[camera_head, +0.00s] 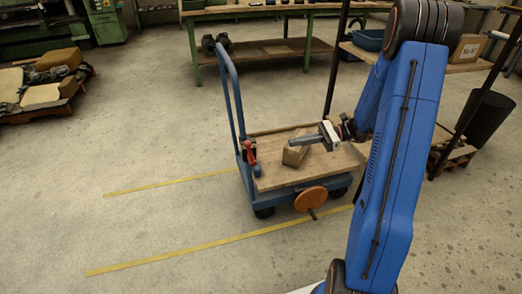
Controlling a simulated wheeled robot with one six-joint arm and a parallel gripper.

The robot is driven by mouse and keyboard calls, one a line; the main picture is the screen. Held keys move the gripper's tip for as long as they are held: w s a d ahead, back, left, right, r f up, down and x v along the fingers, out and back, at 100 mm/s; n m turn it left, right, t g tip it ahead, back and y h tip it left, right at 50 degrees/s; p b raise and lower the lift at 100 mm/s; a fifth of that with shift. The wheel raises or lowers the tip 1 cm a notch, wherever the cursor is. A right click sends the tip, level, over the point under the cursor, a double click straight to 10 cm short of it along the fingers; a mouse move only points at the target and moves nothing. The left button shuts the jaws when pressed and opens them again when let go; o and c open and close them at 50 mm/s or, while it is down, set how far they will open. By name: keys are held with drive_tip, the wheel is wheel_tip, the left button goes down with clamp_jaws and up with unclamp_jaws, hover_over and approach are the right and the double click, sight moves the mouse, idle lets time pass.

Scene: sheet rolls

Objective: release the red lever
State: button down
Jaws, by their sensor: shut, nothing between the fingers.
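The red lever (250,157) stands at the left edge of the cart (270,181), near the foot of the cart's blue handle (236,92). It looks roughly upright. My gripper (296,142) is at the end of my blue arm, which comes in from the right. It is shut and empty, over the wooden deck, to the right of the lever and apart from it. A small brown box (294,156) lies on the deck just below the fingertips. I cannot tell whether the fingers touch the box.
An orange handwheel (311,198) sits on the cart's front side. Yellow floor lines (205,246) run beside the cart. A workbench (270,10) stands behind, a shelf with a cardboard box (468,48) at the right.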

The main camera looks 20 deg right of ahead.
idle(0.3)
approach(249, 151)
drive_tip(key=x, duration=0.5)
drive_tip(key=shift+w+a+f, duration=0.1)
drive_tip(key=shift+w+f, duration=0.3)
idle(0.4)
